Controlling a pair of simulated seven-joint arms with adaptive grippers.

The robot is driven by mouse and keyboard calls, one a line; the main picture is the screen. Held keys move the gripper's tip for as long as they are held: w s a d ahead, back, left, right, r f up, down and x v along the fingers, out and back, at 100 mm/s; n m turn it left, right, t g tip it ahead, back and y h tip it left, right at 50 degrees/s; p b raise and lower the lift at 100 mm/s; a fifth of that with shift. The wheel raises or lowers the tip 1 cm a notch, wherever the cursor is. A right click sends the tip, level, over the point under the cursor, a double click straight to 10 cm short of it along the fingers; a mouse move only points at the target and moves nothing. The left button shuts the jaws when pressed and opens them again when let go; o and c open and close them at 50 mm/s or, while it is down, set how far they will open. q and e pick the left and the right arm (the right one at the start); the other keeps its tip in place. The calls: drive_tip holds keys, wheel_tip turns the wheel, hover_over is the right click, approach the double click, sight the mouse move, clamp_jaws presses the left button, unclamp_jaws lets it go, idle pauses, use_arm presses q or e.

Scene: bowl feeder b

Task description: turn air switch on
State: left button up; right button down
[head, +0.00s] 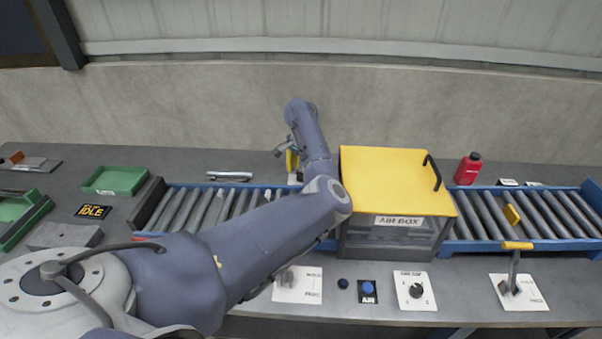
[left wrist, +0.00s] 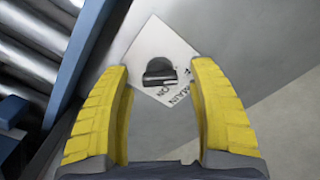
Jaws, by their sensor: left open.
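In the left wrist view a white plate (left wrist: 150,45) marked MAIN and ON carries a dark switch knob (left wrist: 160,73). Further lettering is partly hidden. My left gripper (head: 292,165) is beyond the conveyor, left of the yellow-lidded box. Its yellow fingers are open in the left wrist view, with the knob between and beyond the fingertips. The plate is not clearly seen in the head view. My right gripper is not in view.
The blue-railed roller conveyor (head: 214,205) lies close by the plate. The AIR BOX (head: 385,165) stands just right of my left arm. A red bottle (head: 468,169) stands behind the conveyor. A blue button (head: 368,288), a dial (head: 415,290) and a lever (head: 514,270) line the front.

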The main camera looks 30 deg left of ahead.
use_arm(q)
drive_tip(key=shift+c, duration=0.5)
clamp_jaws()
idle(0.8)
